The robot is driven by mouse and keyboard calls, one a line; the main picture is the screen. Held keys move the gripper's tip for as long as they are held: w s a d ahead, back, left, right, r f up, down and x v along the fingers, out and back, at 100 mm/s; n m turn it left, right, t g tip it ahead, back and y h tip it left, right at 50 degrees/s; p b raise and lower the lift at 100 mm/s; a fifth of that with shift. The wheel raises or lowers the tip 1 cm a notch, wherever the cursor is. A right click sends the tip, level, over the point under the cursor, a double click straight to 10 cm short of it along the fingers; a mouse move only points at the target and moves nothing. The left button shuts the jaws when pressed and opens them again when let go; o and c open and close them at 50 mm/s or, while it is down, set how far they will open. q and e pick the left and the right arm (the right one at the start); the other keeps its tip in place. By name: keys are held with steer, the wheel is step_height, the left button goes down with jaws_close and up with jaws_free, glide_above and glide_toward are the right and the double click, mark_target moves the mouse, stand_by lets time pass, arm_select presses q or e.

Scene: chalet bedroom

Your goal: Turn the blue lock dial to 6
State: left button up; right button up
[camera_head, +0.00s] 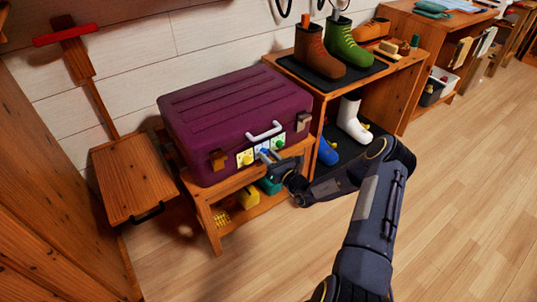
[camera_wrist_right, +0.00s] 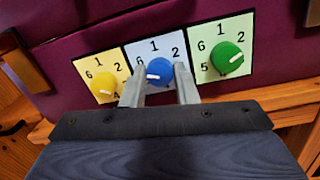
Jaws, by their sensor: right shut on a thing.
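The blue dial (camera_wrist_right: 160,70) sits on a pale blue plate (camera_wrist_right: 134,53) on the front of the purple case (camera_head: 235,115). Its white pointer aims left and slightly down. The plate's 1 and 2 show; its left-hand numbers are hidden by a finger. My right gripper (camera_wrist_right: 160,82) is shut on the blue dial, one finger on each side. In the head view the right gripper (camera_head: 273,158) partly covers the dial. The yellow dial (camera_wrist_right: 103,88) on its left points down-right. The green dial (camera_wrist_right: 227,58) on its right points right and slightly up. My left gripper is not in view.
The case rests on a wooden bench (camera_head: 206,205), with yellow and teal items below. A shoe rack (camera_head: 395,75) with boots stands close on the right. The floor (camera_head: 450,200) in front is clear.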

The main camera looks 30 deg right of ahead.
steer(key=shift+m, duration=0.9)
steer(key=shift+f, duration=0.1)
steer(key=o, duration=1)
steer(key=s, duration=0.2)
steer(key=s+p, duration=0.1)
steer(key=s, duration=0.2)
steer(key=s+d, duration=0.1)
steer(key=s, duration=0.1)
steer(key=shift+s+f+p, duration=0.2)
steer(key=shift+s+p, duration=0.2)
